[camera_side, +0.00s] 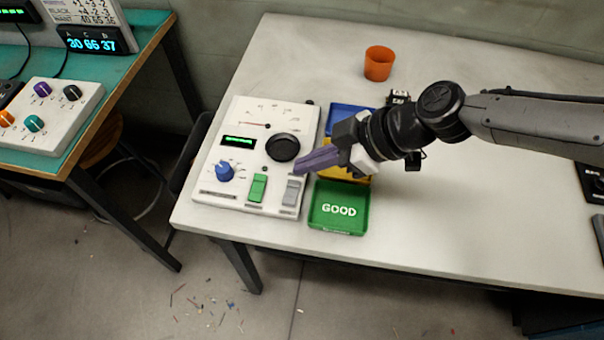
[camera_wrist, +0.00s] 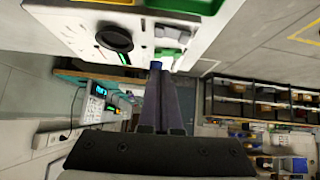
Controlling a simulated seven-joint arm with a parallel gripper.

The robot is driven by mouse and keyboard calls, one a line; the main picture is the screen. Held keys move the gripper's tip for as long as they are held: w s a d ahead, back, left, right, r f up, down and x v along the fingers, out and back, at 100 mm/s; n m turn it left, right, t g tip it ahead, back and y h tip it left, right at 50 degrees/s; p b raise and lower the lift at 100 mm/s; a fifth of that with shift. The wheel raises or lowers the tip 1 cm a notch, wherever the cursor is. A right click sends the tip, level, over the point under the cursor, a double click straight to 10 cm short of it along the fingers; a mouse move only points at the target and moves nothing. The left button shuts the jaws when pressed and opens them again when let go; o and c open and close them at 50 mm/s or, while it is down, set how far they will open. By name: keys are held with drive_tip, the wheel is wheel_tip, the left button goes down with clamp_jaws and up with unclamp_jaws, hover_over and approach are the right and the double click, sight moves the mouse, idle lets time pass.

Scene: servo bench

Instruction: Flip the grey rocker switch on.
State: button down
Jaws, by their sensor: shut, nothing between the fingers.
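The grey rocker switch (camera_side: 292,191) is at the lower right of the white control panel (camera_side: 225,196), to the right of a green rocker switch (camera_side: 257,188). In the wrist view the grey rocker (camera_wrist: 167,54) shows close to the green one (camera_wrist: 172,33), near the panel edge. My gripper (camera_side: 300,165) has its purple-grey fingers shut and empty. In the side view the fingertips appear just above the grey rocker; I cannot tell whether they touch it. In the wrist view the fingertips (camera_wrist: 156,66) point at the panel near the rockers. The rocker's on or off position is unclear.
The panel also has a blue knob (camera_side: 225,172), a black dial (camera_side: 282,148) and a lit green display (camera_side: 238,142). A green GOOD tray (camera_side: 339,207) sits right of it, with yellow and blue trays behind. An orange cup (camera_side: 379,63) stands farther back. The table's right side is mostly clear.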

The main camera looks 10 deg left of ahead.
drive_tip(key=v, duration=0.8)
drive_tip(key=shift+w+d, duration=0.2)
drive_tip(key=shift+w, duration=0.35)
